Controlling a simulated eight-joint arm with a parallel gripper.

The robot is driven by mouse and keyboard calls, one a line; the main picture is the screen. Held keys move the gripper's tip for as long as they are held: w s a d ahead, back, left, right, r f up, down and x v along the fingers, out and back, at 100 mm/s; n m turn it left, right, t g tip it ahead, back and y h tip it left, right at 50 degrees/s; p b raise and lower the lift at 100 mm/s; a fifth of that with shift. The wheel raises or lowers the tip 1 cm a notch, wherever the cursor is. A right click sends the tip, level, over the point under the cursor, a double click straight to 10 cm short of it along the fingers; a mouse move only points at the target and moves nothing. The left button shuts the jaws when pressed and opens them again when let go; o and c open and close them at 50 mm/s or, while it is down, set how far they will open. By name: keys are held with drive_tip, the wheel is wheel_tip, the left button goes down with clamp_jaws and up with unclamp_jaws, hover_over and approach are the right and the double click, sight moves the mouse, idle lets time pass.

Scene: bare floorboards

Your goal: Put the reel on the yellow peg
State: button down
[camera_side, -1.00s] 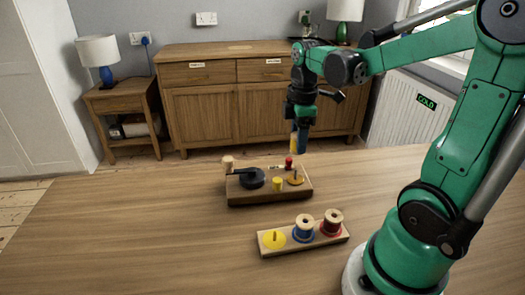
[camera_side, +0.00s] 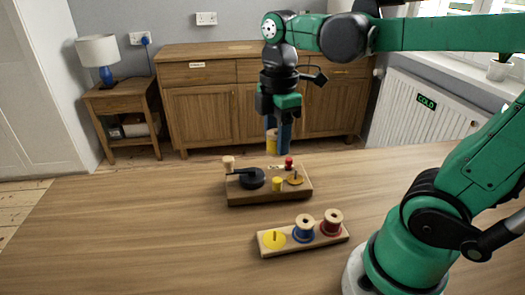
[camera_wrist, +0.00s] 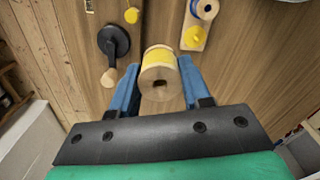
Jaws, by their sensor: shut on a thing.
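My gripper (camera_side: 278,145) has its blue fingers shut on the reel (camera_side: 271,142), a pale wooden spool with yellow thread, held in the air well above the table. In the wrist view the reel (camera_wrist: 159,58) sits between the fingertips, its end with the hole facing the camera. The yellow peg (camera_side: 274,238) stands on a yellow disc at the left end of a wooden rack (camera_side: 289,247). The peg is bare; its disc shows in the wrist view (camera_wrist: 193,37), beyond and right of the reel. A blue reel (camera_side: 304,231) and a red reel (camera_side: 332,224) stand on the rack.
A wooden winder board (camera_side: 265,197) lies behind the rack, with a black crank wheel (camera_side: 251,180), a short yellow post (camera_side: 277,184) and a red knob (camera_side: 289,162). The table left of the rack is clear. A cabinet (camera_side: 210,105) stands beyond the table.

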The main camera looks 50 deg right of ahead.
drive_tip(key=s+a+f+n, duration=0.1)
drive_tip(key=a+f, duration=0.1)
drive_tip(key=s+a+f+n, duration=0.1)
drive_tip(key=a+f, duration=0.1)
drive_tip(key=s+a+f+n, duration=0.1)
drive_tip(key=s+a+f, duration=0.1)
drive_tip(key=shift+s, duration=0.1)
drive_tip(key=shift+f, duration=0.15)
drive_tip(key=shift+f, duration=2.35)
drive_tip(key=shift+f, duration=1.75)
drive_tip(key=shift+c, duration=1.6)
unclamp_jaws()
drive_tip(key=shift+r, duration=0.1)
